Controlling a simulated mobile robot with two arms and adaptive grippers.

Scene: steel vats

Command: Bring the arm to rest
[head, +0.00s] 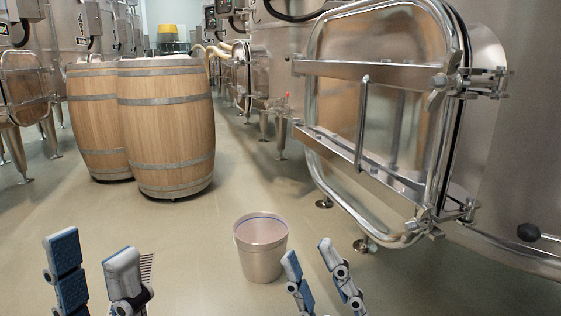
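My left gripper (95,262) is at the lower left of the head view. Its two fingers stand apart with bare floor between them, so it is open and empty. My arm links are mostly out of view below the frame.
Two wooden barrels (168,130) stand at the left behind the bucket. A steel vat with a large hatch door (385,95) fills the right side, its door jutting out over the floor. More vats line the left. Floor (190,240) is clear between the barrels and my grippers.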

